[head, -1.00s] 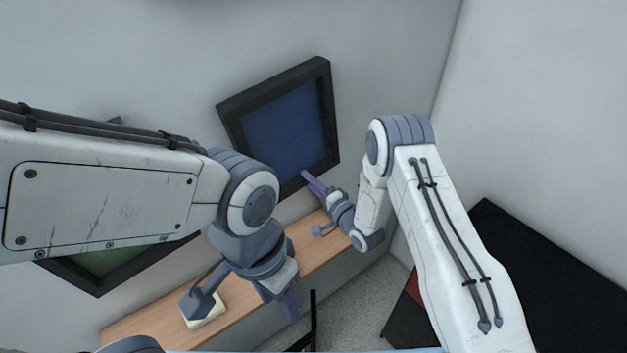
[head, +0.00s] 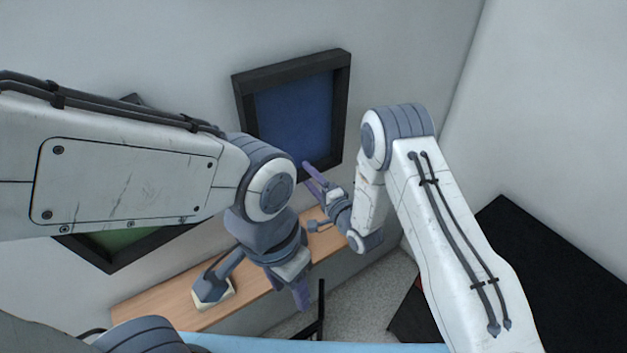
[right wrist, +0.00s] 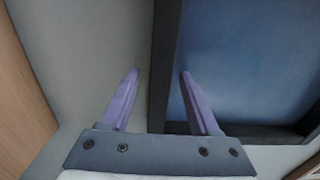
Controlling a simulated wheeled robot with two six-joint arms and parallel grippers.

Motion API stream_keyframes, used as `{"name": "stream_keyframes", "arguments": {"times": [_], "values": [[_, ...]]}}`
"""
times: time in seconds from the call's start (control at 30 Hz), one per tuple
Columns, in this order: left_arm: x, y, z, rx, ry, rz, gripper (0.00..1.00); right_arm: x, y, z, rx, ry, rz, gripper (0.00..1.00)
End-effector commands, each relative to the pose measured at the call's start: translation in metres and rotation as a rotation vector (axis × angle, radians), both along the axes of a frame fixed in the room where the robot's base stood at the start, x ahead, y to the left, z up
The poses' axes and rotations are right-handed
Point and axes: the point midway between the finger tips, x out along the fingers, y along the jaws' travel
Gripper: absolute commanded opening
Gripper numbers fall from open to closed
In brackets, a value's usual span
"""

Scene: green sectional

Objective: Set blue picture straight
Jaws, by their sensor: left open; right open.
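The blue picture (head: 296,118), in a thick black frame, hangs on the grey wall at upper middle in the head view. Its top edge slopes up to the right there; I cannot tell whether it is level. My right gripper (head: 316,178) is open at its lower right corner. In the right wrist view, the open fingers (right wrist: 158,76) straddle one black frame bar (right wrist: 167,50), one over the wall and one over the blue face (right wrist: 245,60). Whether they touch it is unclear. My left gripper (head: 301,292) is open and empty, low in the head view, away from the picture.
A wooden shelf (head: 165,298) runs below the picture. A green picture (head: 118,238) in a black frame hangs at left, partly hidden by my left arm. A black panel (head: 540,270) stands at lower right.

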Motion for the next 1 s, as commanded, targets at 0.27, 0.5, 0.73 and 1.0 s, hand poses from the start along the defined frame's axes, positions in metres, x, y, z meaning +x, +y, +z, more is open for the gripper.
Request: {"name": "stream_keyframes", "arguments": {"times": [0.27,0.5,0.73,1.0], "values": [[0.0,0.0,-0.016,0.0,0.0,-0.001,0.5,-0.029,-0.022,-0.004,-0.001,0.003,-0.003,0.62],[0.0,0.0,-0.032,0.0,0.0,-0.002,0.5,-0.066,-0.049,-0.003,0.0,0.004,-0.003,0.62],[0.0,0.0,-0.037,0.0,0.0,-0.002,0.5,-0.083,-0.061,-0.001,0.0,0.002,-0.002,0.62],[0.0,0.0,-0.037,0.0,0.0,-0.002,0.5,-0.084,-0.061,0.0,-0.001,0.001,0.0,0.62]]}}
